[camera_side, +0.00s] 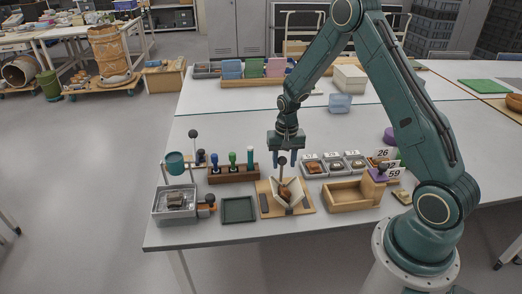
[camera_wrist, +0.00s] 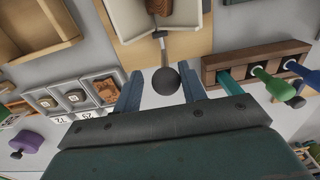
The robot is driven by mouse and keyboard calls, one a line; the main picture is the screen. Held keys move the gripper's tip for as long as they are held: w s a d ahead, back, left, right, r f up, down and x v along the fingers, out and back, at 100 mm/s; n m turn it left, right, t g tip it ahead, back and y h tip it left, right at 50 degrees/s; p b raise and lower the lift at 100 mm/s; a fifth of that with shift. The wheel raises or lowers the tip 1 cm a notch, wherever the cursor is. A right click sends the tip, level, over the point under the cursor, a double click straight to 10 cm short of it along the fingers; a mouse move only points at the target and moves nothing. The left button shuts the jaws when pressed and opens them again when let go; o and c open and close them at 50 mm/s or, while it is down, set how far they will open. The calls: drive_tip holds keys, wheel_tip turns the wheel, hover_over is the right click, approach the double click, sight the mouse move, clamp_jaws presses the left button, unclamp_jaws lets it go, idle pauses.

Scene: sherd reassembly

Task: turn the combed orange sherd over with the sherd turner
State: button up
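The sherd turner stands near the table's front edge, a pale V-shaped cradle on a wooden base (camera_side: 304,203) with a dark ball knob (camera_side: 282,161) on an upright stem. An orange-brown sherd (camera_side: 286,194) lies in the cradle; its combing is too small to make out in the side view. In the wrist view the brown sherd (camera_wrist: 160,6) is cut off at the top edge. My gripper (camera_wrist: 162,88) points down at the knob, with its blue fingers apart. The knob (camera_wrist: 166,81) shows between the fingertips in the wrist view, with gaps at both sides.
A wooden rack of coloured-handled tools (camera_side: 232,174) and a dark green tray (camera_side: 238,210) stand left of the turner. A wooden box (camera_side: 348,197) and several small numbered trays (camera_side: 314,167) stand to its right. A grey bin (camera_side: 174,203) is at the far left.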

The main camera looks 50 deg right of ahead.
drive_tip(key=shift+s+d+f+t+y, duration=0.25)
drive_tip(key=shift+s+d, duration=0.35)
drive_tip(key=shift+s+d+f+t+y, duration=0.2)
drive_tip(key=shift+s+d+t+y, duration=0.05)
drive_tip(key=shift+s+d, duration=0.3)
drive_tip(key=shift+s+d+f, duration=0.35)
drive_tip(key=shift+s+d, duration=0.05)
drive_tip(key=shift+s, duration=0.05)
drive_tip(key=shift+s+d+f+t+y, duration=0.5)
drive_tip(key=shift+f+t+y, duration=0.05)
drive_tip(key=shift+t+y, duration=0.05)
drive_tip(key=shift+s+d+f+t+y, duration=0.25)
drive_tip(key=shift+s+d+f, duration=0.05)
drive_tip(key=shift+f, duration=0.3)
drive_tip(key=shift+s+d+f+t+y, duration=0.25)
drive_tip(key=shift+s+f, duration=0.05)
drive_tip(key=shift+f, duration=0.25)
drive_tip(key=shift+s+d+r, duration=0.2)
drive_tip(key=shift+d+r, duration=0.05)
drive_tip(key=shift+r, duration=0.2)
drive_tip(key=shift+v, duration=2.15)
drive_tip(key=shift+r, duration=0.1)
drive_tip(key=shift+w+a+r, duration=0.1)
